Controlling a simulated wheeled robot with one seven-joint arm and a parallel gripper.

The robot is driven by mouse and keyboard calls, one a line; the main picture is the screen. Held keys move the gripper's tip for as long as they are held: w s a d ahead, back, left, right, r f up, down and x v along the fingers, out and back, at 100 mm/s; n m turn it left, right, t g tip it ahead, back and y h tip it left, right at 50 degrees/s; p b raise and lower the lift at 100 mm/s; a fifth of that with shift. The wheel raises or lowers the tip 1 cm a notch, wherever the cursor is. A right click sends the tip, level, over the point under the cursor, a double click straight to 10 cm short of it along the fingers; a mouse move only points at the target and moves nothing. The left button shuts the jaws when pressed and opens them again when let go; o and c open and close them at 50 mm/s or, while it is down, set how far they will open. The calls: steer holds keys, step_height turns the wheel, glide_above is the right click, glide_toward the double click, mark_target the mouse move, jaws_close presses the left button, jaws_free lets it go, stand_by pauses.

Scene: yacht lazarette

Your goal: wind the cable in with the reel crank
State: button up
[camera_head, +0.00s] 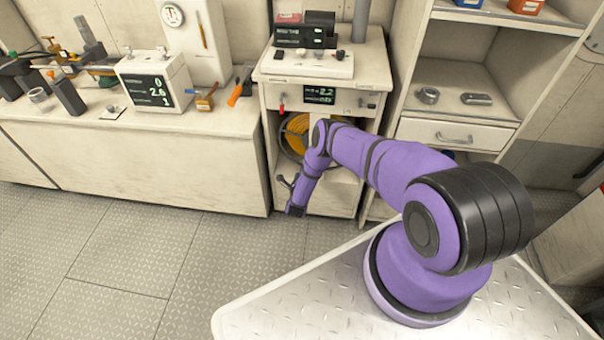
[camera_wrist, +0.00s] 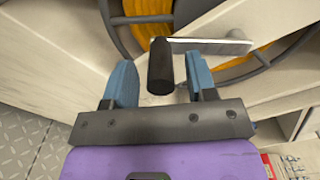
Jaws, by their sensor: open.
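The cable reel (camera_head: 296,128) with orange cable is set in the lower opening of the light cabinet, partly hidden by my arm in the head view. In the wrist view the orange cable (camera_wrist: 150,8) and the dark reel rim (camera_wrist: 117,30) show at the top. The crank has a pale arm (camera_wrist: 210,46) and a black cylindrical handle (camera_wrist: 160,68). My gripper (camera_wrist: 158,84) is open, its two blue fingers on either side of the black handle with gaps visible. In the head view my gripper (camera_head: 293,205) is low by the cabinet front, its fingers hard to make out.
A small display (camera_head: 319,95) and a red lever (camera_head: 281,106) are on the cabinet above the reel. A workbench (camera_head: 200,125) with tools stands to the left, open shelves (camera_head: 460,80) to the right. The floor (camera_head: 120,260) at left is clear.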

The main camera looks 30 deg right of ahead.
steer(key=v, duration=1)
